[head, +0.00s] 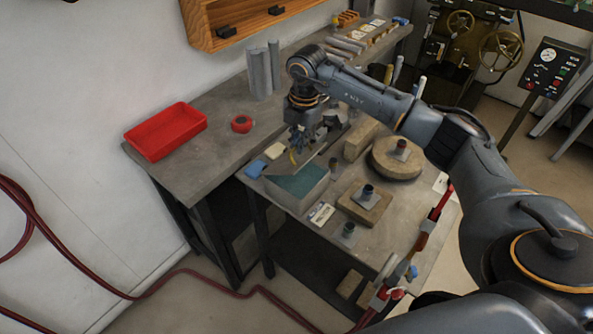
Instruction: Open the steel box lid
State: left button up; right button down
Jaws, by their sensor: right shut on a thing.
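The steel box (291,203) stands on the near bench, at its left end. Its teal inside shows from above, so the lid is raised. The grey lid (328,146) appears tilted up at the back of the box, partly hidden by my gripper. My right gripper (300,153) reaches down from above, just over the back of the box, and is shut on the lid. The exact contact is small and hard to see. My left gripper is not in view.
A red tray (166,132) and a red tape roll (241,124) lie on the back bench (205,175). Wooden blocks (364,204) and a round wooden piece (397,158) stand right of the box. A red clamp (432,222) lines the right edge. A red hose crosses the floor.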

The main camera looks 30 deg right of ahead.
jog(key=shift+w+a+r, duration=0.1)
jog(key=shift+w+r, duration=0.05)
jog(key=shift+w+a+r, duration=0.35)
jog(key=shift+w+r, duration=0.25)
jog(key=shift+w, duration=0.4)
jog(key=shift+w+a+r, duration=0.2)
jog(key=shift+w+a, duration=0.05)
jog(key=shift+w, duration=0.3)
jog(key=shift+w+a+r, duration=0.2)
jog(key=shift+w+a, duration=0.05)
jog(key=shift+w, duration=0.3)
jog(key=shift+w+a+r, duration=0.1)
jog(key=shift+w+a, duration=0.15)
jog(key=shift+w, duration=0.4)
jog(key=shift+w+a+r, duration=0.1)
jog(key=shift+w+a, duration=0.15)
jog(key=shift+w, duration=0.35)
jog(key=shift+b, duration=0.3)
